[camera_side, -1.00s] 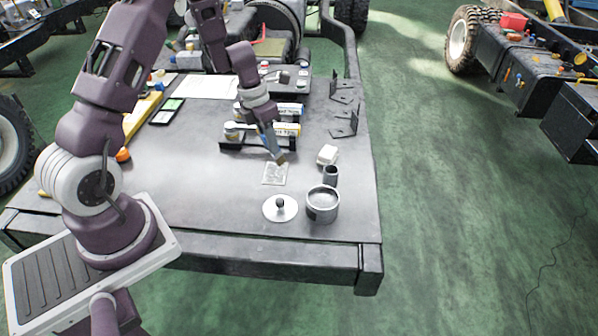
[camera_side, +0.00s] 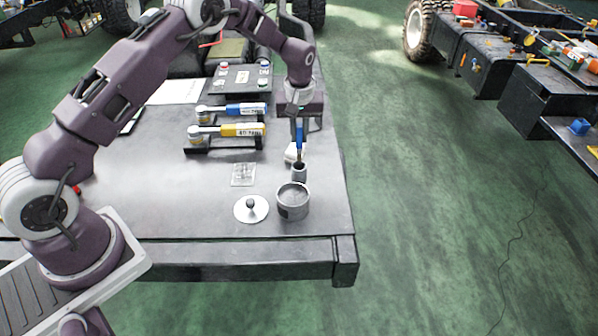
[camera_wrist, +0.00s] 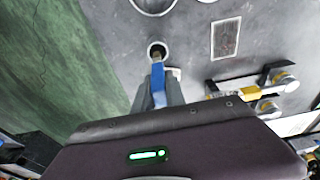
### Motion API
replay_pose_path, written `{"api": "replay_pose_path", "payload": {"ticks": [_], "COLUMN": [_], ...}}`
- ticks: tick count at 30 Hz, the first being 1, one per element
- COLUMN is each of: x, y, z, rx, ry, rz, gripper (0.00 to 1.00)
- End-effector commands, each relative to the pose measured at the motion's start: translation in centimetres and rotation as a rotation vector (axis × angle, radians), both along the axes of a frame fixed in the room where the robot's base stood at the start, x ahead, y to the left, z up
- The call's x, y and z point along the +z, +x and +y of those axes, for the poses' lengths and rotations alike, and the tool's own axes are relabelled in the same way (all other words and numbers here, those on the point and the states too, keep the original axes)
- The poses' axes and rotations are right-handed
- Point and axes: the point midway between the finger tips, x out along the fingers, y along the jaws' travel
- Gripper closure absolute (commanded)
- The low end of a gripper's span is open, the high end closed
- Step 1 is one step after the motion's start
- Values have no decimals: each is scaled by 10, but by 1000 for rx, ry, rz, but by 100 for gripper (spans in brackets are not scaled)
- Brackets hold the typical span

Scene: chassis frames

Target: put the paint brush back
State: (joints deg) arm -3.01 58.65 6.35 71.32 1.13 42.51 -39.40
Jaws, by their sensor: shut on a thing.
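My gripper (camera_side: 299,122) is shut on the paint brush (camera_side: 300,139), which has a blue handle and hangs roughly upright, bristles down. The small dark cup (camera_side: 299,174) stands right below it on the bench. In the wrist view, the brush (camera_wrist: 158,76) points from the gripper (camera_wrist: 160,93) to the round mouth of the cup (camera_wrist: 157,46). Its tip overlaps the near part of the mouth; I cannot tell whether it is inside or just above.
A grey open tin (camera_side: 293,205) stands just in front of the cup, with a round knobbed lid (camera_side: 251,209) to its left. A white block (camera_side: 292,154) sits behind the cup. A rack holds blue (camera_side: 246,109) and yellow (camera_side: 242,130) tubes at left. The bench's right edge is close.

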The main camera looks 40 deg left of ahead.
Motion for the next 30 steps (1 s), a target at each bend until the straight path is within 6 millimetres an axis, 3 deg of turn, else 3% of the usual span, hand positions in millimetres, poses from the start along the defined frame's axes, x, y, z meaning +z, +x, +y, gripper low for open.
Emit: {"api": "replay_pose_path", "payload": {"ticks": [3,12,22,23,26,30], "x": [-29,-74,-81,-81,-81,-81], "y": [-1,-1,-1,-1,-1,-1], "z": [0,0,0,0,0,0], "rx": [2,4,6,6,7,7], "ry": [-3,-2,-4,-3,-3,-3], "rz": [4,2,1,0,0,0], "gripper": [100,100,100,82,63,63]}}
